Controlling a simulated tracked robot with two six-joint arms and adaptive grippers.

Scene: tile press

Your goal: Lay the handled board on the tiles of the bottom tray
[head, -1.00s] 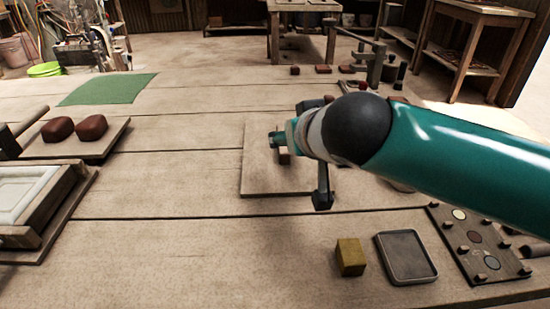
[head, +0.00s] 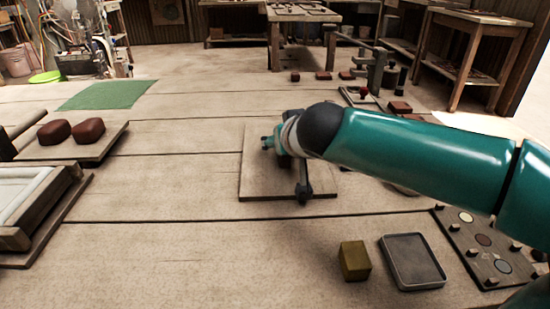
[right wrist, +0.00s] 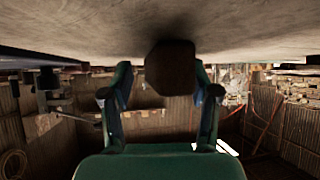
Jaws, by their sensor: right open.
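The handled board (head: 262,182) lies flat on the worktable in the middle of the head view. My right gripper (head: 286,162) is low over it, and my arm covers its right part and most of its handle. In the right wrist view, the gripper (right wrist: 160,80) is open, with one finger on each side of a dark block (right wrist: 171,66) that looks like the handle. I cannot tell whether the fingers touch it. My left gripper is not in view.
At left stand a framed pale panel (head: 22,195) and a board with two red-brown lumps (head: 87,131). At front right are a yellow block (head: 354,261), a grey dish (head: 413,262) and a panel with discs (head: 484,240). A green mat (head: 107,95) lies behind. The front middle is clear.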

